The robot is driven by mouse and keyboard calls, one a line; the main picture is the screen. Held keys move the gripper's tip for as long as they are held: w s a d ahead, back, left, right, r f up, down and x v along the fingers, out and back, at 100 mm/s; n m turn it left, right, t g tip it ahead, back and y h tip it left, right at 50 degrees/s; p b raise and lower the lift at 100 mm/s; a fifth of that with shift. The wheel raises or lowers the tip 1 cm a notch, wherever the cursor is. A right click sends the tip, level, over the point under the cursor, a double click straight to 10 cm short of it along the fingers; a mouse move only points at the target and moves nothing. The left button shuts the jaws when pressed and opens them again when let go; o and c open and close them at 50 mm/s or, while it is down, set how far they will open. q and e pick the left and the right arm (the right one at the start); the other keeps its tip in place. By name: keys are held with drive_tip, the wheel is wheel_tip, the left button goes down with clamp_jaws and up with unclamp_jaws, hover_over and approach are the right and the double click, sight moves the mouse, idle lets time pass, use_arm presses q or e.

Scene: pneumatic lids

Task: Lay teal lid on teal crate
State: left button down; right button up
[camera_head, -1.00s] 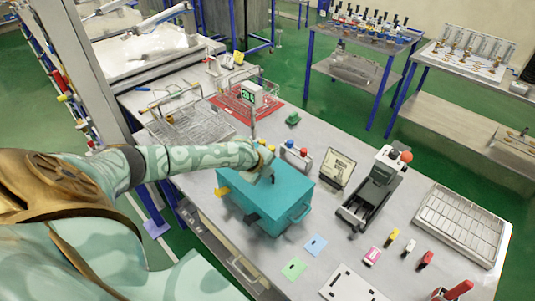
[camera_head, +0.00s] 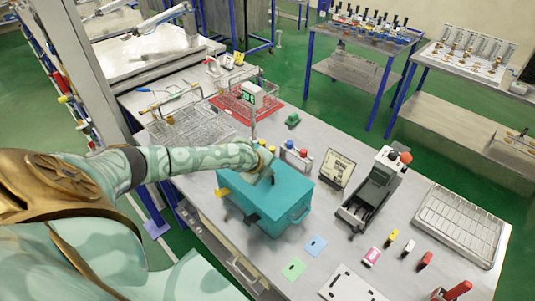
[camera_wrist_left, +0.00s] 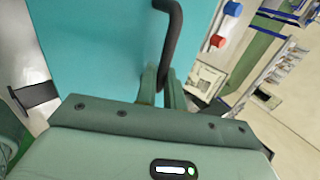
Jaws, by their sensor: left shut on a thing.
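The teal crate (camera_head: 283,218) stands on the grey worktable with the teal lid (camera_head: 283,186) on its top. I cannot tell if the lid touches the rim all round. My left gripper (camera_head: 264,178) is over the lid; in the left wrist view its fingers (camera_wrist_left: 163,88) are shut on the lid's dark curved handle (camera_wrist_left: 172,40). The lid's teal surface (camera_wrist_left: 100,45) fills much of that view. A black latch (camera_head: 252,219) and a yellow tab (camera_head: 222,192) show on the crate's near left side. My right gripper is not in view.
A black and grey device (camera_head: 371,192) and a framed sign (camera_head: 338,170) stand right of the crate. Wire baskets (camera_head: 190,125) and a red tray (camera_head: 238,105) lie behind it. Blue (camera_head: 315,245) and green (camera_head: 293,269) cards lie flat in front.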

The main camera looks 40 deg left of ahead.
use_arm(q)
drive_tip(key=shift+f, duration=0.35)
drive_tip(key=c, duration=1.4)
unclamp_jaws()
drive_tip(key=shift+c, duration=0.2)
drive_tip(key=shift+p+v, duration=1.1)
drive_tip(key=shift+p, duration=0.05)
drive_tip(key=p+v, duration=0.5)
drive_tip(key=p, duration=0.1)
